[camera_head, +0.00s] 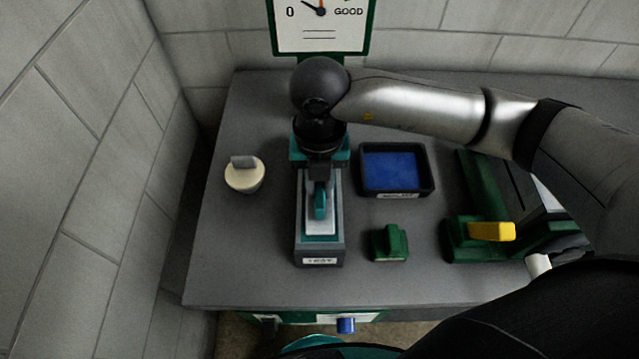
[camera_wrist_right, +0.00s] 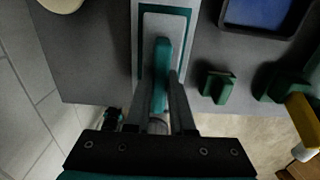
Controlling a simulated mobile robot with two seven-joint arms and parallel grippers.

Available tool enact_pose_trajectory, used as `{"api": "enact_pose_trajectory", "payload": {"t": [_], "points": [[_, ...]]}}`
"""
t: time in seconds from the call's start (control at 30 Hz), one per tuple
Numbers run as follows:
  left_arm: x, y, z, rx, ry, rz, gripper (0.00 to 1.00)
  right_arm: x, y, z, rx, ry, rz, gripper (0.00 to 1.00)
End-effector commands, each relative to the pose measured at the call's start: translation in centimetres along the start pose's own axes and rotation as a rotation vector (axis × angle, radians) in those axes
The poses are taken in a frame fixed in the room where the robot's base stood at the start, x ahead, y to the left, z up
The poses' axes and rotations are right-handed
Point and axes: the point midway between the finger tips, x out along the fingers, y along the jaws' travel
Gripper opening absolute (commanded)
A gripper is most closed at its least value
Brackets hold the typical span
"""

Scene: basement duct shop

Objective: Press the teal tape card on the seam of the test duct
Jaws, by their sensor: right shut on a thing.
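My right gripper (camera_head: 319,182) points down over a long dark grey box (camera_head: 304,240) at the bench's middle. It is shut on an upright teal grip (camera_head: 320,203), which also shows between the two fingers in the right wrist view (camera_wrist_right: 161,68). Below the grip is a pale flat panel with a teal border (camera_wrist_right: 181,30), lying on or in the box. I cannot tell whether the grip is joined to this panel, nor whether it touches. The box's front label is too small to read surely. The seam is not clearly visible. My left gripper is not in view.
A cream round pot (camera_head: 244,178) stands left. A dark tray with a blue floor (camera_head: 428,181) and a small green block (camera_head: 390,244) stand right. Further right is a green device with a yellow handle (camera_head: 491,231). A dial panel (camera_head: 320,35) is behind. The bench's front left is clear.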

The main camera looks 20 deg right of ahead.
Motion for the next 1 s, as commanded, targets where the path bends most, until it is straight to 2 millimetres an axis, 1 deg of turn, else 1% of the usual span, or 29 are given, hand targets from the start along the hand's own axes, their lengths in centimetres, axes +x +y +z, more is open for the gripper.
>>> {"api": "enact_pose_trajectory", "payload": {"t": [0.03, 0.7, 0.8, 1.0], "points": [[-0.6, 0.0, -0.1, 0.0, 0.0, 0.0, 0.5, -0.8, 0.0, 0.0, 0.0, -0.002, 0.001, 0.0], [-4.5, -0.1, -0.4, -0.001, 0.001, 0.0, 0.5, -6.2, 0.0, 0.1, 0.001, -0.003, 0.003, 0.0], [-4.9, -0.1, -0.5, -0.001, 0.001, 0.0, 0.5, -6.8, 0.0, 0.1, 0.001, -0.004, 0.003, 0.0], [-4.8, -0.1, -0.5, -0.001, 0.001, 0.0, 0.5, -6.7, 0.0, 0.1, 0.001, -0.003, 0.003, 0.0]]}}
